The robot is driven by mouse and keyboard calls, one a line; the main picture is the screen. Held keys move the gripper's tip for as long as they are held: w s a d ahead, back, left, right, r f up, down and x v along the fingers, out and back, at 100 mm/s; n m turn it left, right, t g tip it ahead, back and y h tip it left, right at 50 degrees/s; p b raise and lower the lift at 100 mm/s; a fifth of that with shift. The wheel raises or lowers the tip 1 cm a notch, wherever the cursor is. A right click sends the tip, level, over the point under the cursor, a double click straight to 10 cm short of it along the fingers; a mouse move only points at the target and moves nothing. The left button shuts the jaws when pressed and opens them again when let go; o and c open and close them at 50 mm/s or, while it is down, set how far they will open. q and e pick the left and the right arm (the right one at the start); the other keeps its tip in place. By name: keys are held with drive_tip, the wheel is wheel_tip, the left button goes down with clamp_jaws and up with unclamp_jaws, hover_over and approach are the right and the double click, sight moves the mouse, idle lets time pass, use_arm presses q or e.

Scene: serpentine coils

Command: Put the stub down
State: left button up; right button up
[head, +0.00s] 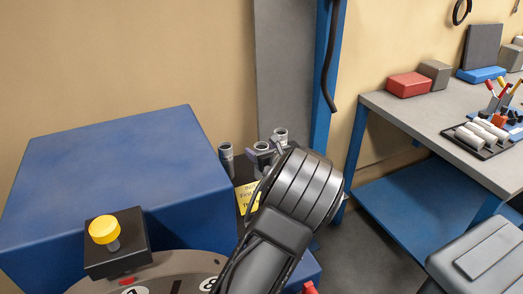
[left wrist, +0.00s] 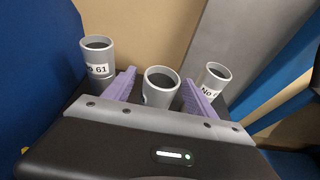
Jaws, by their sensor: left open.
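Three grey hollow stubs stand upright in a row in the left wrist view. The left stub (left wrist: 98,58) has a white label reading about "61". The middle stub (left wrist: 160,86) has a label mostly hidden by a finger. The right stub (left wrist: 212,80) has a label starting "No". My left gripper (left wrist: 159,94) is open, with one purple finger on each side of the middle stub; I cannot tell whether they touch it. In the head view my left gripper (head: 264,158) is partly hidden by my wrist, among the stubs. My right gripper is out of view.
A blue cabinet (head: 110,165) stands left, with a yellow button on a black box (head: 118,246) before it. A yellow sign (head: 246,196) is below the stubs. A blue post (head: 326,60) stands behind. A grey workbench (head: 400,112) with several items is at right.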

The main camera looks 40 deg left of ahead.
use_arm(q)
drive_tip(key=v, duration=1.1)
drive_tip(key=shift+s+d+r, duration=0.15)
drive_tip(key=shift+s+d, duration=0.05)
drive_tip(key=shift+d, duration=0.05)
